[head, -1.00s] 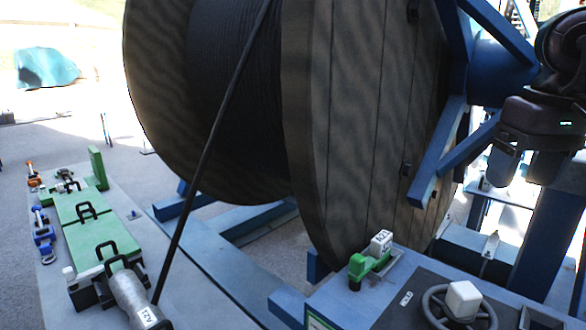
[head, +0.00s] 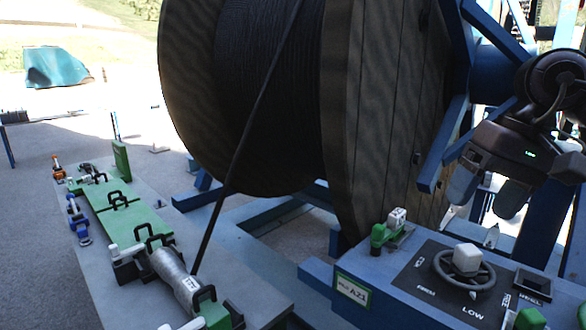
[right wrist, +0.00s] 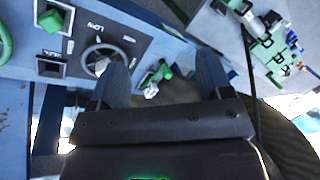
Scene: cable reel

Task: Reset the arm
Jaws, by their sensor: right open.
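My right gripper (head: 488,198) hangs at the right of the head view, above the blue control box and beside the reel. It is open and empty. In the right wrist view its two blue-grey fingers (right wrist: 165,78) stand apart, with the control panel behind them. The big wooden cable reel (head: 380,120) with black cable (head: 265,90) fills the middle of the head view. My left gripper is not in view.
The control box (head: 350,290) has a handwheel (head: 450,272) with a white knob and a green-and-white lever (head: 388,232). A grey bench (head: 235,285) at left holds green blocks (head: 125,215) and a grey cable sleeve (head: 175,275). Blue frame beams (head: 440,170) stand close to my right gripper.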

